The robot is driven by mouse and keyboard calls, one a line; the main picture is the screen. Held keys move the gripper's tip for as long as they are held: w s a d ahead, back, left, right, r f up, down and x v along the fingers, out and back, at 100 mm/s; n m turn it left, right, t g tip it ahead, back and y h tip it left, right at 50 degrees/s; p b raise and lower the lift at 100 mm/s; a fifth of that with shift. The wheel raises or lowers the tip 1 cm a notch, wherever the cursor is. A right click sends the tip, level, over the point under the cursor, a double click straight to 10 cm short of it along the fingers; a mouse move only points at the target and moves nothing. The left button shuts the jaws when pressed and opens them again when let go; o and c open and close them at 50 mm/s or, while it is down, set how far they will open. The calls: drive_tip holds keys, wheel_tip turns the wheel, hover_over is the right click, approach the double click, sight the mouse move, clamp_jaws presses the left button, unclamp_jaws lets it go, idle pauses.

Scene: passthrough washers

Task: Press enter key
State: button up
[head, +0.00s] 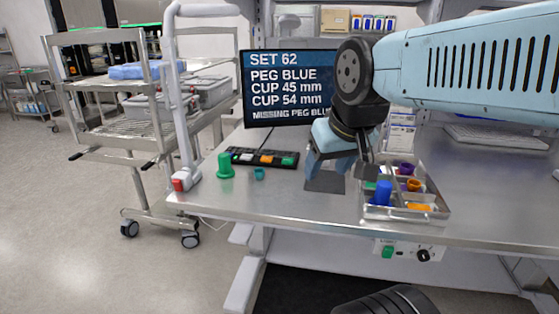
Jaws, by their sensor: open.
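The screen (290,87) reads "SET 62, PEG BLUE, CUP 45 mm, CUP 54 mm", with a line beginning "MISSING PEG BLU" partly hidden by my arm.
A metal tray (443,213) right of my gripper holds a blue peg (383,192), purple and orange cups and other parts. A green peg (225,166) and a teal cup (259,174) stand before the keypad. A white post with a red-ended foot (181,184) stands at left.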

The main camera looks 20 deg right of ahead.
clamp_jaws()
idle(0.3)
idle(1.1)
